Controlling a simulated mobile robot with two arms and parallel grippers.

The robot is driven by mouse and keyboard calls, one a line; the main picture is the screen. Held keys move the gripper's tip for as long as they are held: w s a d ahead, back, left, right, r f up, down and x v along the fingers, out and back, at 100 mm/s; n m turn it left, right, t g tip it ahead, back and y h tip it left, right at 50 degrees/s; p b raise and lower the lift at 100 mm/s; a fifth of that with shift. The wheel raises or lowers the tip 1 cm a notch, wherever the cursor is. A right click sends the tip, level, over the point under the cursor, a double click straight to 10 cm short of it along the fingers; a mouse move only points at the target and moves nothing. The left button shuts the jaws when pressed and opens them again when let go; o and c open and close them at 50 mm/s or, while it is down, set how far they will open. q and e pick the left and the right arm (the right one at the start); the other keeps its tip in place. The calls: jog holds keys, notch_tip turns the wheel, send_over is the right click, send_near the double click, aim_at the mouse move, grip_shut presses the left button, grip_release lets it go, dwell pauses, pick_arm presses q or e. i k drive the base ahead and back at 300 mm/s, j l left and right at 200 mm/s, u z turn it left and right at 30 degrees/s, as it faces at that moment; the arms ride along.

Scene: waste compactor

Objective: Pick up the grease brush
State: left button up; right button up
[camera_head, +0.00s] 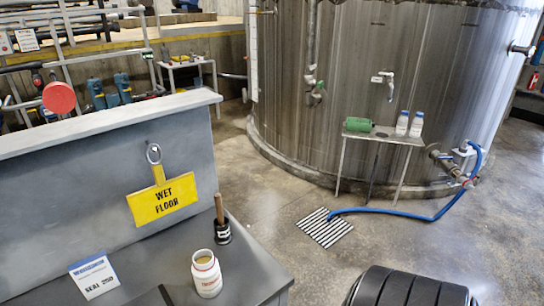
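What looks like the grease brush (220,212) stands upright on the grey bench (245,262), near its back right. It has a brown wooden handle pointing up and a dark lower part with a light band. The bristles cannot be made out. Neither of my grippers is in view.
A white open jar (206,276) stands just in front of the brush. A white-and-blue card (93,276) is at left, and a yellow wet floor sign (162,201) hangs on the raised back panel (90,190). A black ribbed object (410,290) is at the bottom right.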

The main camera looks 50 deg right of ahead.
aim_at(218, 196)
jog(key=z, duration=1.3)
